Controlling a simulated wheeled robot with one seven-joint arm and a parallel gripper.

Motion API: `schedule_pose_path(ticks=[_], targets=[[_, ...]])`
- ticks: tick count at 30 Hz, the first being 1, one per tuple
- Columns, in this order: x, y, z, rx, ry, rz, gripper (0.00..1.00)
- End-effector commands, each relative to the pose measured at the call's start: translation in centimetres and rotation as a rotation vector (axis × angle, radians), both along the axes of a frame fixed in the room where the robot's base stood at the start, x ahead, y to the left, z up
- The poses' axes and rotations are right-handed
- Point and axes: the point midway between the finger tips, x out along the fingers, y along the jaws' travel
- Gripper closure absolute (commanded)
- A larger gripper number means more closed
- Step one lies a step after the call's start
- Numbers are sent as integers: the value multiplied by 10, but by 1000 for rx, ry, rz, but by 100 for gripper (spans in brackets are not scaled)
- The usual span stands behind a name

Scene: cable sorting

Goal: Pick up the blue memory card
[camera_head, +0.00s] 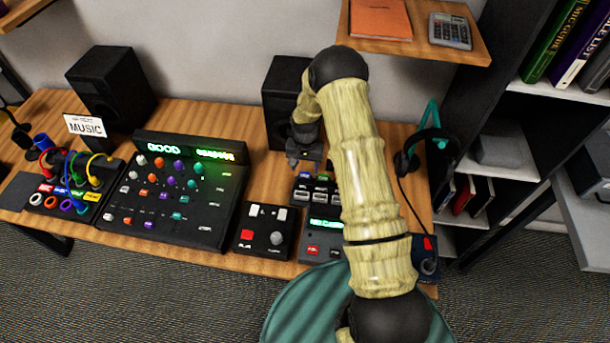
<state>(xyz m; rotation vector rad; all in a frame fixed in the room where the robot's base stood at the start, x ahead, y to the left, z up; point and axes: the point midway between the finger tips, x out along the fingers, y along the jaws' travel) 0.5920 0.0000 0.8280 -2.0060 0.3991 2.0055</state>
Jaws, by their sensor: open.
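My gripper (304,164) points down from the end of my arm, at the front of the right speaker. Its jaws are open, and I see nothing held between them. Just below it in the picture, a small black holder (316,196) on the desk carries several small coloured and pale pieces that look like memory cards.
A mixing console (177,190) and cable panel (66,197) fill the left of the wooden desk. A box with a knob (264,232) and a red-button device (322,236) stand in front. A speaker (284,85) stands behind; headphones (408,162) hang at right.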

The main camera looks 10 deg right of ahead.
Motion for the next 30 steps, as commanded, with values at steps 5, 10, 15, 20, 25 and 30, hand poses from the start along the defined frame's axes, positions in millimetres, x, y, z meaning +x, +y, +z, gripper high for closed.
schedule_pose_path(ticks=[5,10,15,20,25,30], targets=[[-1,0,-23,0,2,0,42],[-1,0,-33,0,1,0,42],[-1,0,-33,0,0,0,42],[-1,0,-33,0,0,0,42],[-1,0,-33,0,0,0,42],[-1,0,-33,0,0,0,75]])
